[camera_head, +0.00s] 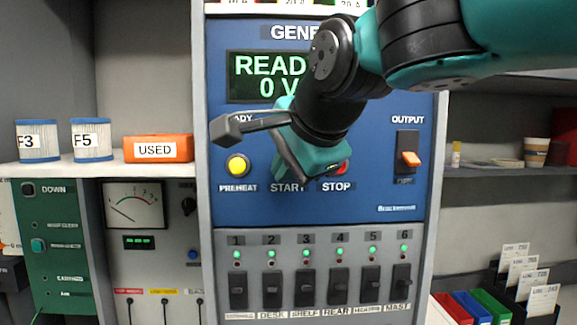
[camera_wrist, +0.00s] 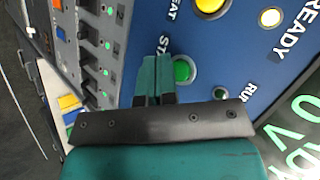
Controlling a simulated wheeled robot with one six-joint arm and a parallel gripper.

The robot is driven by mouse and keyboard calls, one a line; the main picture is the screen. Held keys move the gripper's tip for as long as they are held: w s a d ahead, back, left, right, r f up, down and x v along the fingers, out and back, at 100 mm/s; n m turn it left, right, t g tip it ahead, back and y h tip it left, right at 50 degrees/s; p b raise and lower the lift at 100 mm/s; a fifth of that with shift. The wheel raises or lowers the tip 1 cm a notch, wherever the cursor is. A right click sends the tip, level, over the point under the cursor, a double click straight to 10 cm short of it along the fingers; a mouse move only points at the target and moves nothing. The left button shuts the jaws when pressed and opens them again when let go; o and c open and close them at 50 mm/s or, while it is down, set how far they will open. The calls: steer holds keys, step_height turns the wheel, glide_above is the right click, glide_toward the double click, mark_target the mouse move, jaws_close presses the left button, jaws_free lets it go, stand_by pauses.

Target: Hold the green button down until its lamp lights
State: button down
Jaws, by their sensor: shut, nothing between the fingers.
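The green button (camera_wrist: 183,71) sits in a pale ring on the blue panel, by a partly covered label that reads START (camera_head: 288,187) in the head view. In the head view my arm hides the button. My gripper (camera_wrist: 155,60) is shut and empty. In the wrist view its teal fingers lie just left of the button and overlap the edge of its ring. I cannot tell how far the tips are from the panel. The RUN lamp (camera_wrist: 220,93) looks dark green and unlit.
The yellow PREHEAT button (camera_head: 237,166) is left of START, and the red STOP button (camera_head: 343,167) is right, partly covered by my arm. An orange OUTPUT switch (camera_head: 410,159) sits at the right. The display (camera_head: 267,77) reads READ and 0 V, partly hidden. Several breaker switches (camera_head: 305,287) line the lower panel.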

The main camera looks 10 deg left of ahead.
steer(key=shift+w, duration=0.2)
steer(key=shift+w+a, duration=0.1)
steer(key=shift+w, duration=0.15)
steer(key=shift+w, duration=0.35)
stand_by(0.6)
stand_by(1.2)
steer(key=shift+s+b, duration=0.3)
steer(key=shift+s, duration=0.5)
steer(key=s+b, duration=0.1)
steer(key=s, duration=0.1)
steer(key=s+d+b, duration=0.1)
steer(key=s, duration=0.2)
steer(key=shift+d, duration=0.2)
